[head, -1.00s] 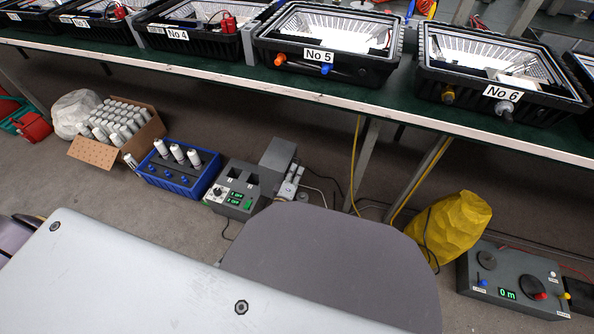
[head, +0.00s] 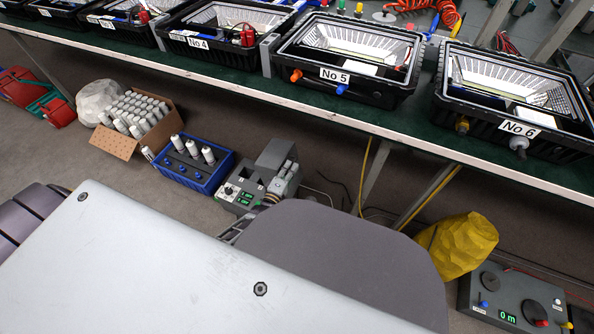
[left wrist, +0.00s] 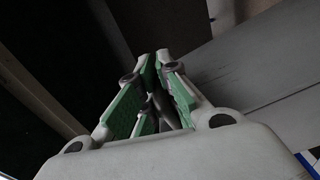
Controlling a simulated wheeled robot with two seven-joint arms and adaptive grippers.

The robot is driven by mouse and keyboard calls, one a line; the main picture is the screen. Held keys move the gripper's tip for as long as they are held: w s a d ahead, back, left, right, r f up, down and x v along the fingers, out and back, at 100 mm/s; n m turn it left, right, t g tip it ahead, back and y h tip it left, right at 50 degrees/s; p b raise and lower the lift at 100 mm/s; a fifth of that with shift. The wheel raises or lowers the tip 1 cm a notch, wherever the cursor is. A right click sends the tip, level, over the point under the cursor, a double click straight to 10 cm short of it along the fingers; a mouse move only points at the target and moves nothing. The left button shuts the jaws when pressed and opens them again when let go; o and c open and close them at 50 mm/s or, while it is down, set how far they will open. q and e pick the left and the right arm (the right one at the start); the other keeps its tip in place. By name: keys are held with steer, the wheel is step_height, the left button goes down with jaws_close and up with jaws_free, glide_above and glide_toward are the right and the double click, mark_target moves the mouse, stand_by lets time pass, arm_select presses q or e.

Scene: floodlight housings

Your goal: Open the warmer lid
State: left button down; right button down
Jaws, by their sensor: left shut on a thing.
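The warmer (head: 243,192) is a small grey unit with green displays and open slots, on the floor beside the blue crate. A dark grey raised part, which looks like its lid (head: 275,153), stands at its back right. My left gripper (head: 287,177) is at the warmer's right side, just below that part, its wrist partly hidden by my own body. In the left wrist view its green-padded fingers (left wrist: 157,62) are close together at the tips; what lies between them is too dark to see clearly. My right gripper is in neither view.
A blue crate (head: 163,178) with white bottles and an open carton (head: 117,143) of bottles stand left of the warmer. A yellow sack (head: 465,243) and a grey control box (head: 512,302) are at right. The bench edge (head: 330,118) with floodlight housings runs above.

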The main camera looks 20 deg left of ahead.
arm_select(q)
steer(key=shift+a, duration=0.4)
steer(key=c, duration=1.5)
jaws_free()
steer(key=shift+c, duration=0.2)
steer(key=shift+r, duration=0.1)
steer(key=shift+d, duration=0.1)
steer(key=shift+s+a+f, duration=0.1)
steer(key=shift+s, duration=1.9)
steer(key=shift+s+a+f, duration=0.1)
steer(key=shift+s+a, duration=0.05)
steer(key=shift+s, duration=1.9)
steer(key=shift+s+a+f, duration=0.1)
steer(key=shift+s, duration=1.9)
